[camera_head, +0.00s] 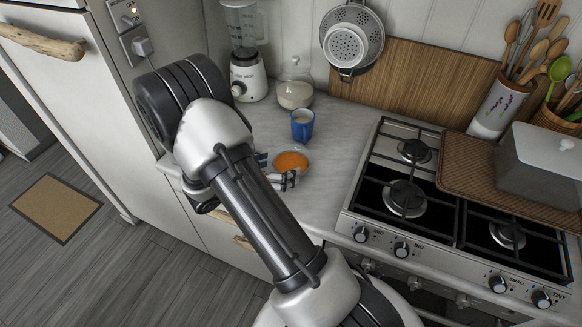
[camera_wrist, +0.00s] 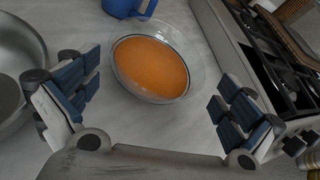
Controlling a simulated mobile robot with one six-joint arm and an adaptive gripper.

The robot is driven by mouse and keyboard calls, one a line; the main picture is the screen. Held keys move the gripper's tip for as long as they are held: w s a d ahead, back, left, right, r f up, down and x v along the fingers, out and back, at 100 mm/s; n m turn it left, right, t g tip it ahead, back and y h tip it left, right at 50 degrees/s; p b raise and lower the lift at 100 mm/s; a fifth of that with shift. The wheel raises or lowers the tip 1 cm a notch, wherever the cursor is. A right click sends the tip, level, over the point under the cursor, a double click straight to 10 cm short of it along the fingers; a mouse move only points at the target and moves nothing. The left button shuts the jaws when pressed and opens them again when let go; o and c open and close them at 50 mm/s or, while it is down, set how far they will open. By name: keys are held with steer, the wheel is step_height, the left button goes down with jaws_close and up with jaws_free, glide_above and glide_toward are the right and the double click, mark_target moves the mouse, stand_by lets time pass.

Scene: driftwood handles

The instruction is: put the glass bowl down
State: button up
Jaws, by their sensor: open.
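The glass bowl (camera_head: 292,162) holds something orange and stands on the grey counter, in front of a blue mug. In the wrist view the bowl (camera_wrist: 152,62) sits upright, just beyond my fingertips, with its clear rim showing. My gripper (camera_head: 277,170) is beside the bowl in the head view, partly hidden by my arm. In the wrist view my gripper (camera_wrist: 157,95) is open, its fingers spread wide apart, with nothing held between them.
The blue mug (camera_head: 302,125) stands just behind the bowl. A glass jar (camera_head: 294,90) and a blender (camera_head: 246,60) are farther back. A metal bowl (camera_wrist: 18,70) is at the left in the wrist view. The stove (camera_head: 405,195) is to the right. Bare counter (camera_head: 318,195) lies right of the gripper.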

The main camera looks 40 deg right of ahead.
mark_target(303, 158)
steer(key=b+x, duration=0.1)
steer(key=x, duration=0.4)
steer(key=shift+w, duration=0.1)
steer(key=shift+a, duration=0.1)
steer(key=shift+c, duration=0.6)
steer(key=shift+r, duration=0.1)
steer(key=c, duration=1)
steer(key=shift+r, duration=0.2)
step_height(303, 158, up, 19)
steer(key=p, duration=0.5)
steer(key=shift+r+p, duration=0.25)
steer(key=shift+p, duration=0.1)
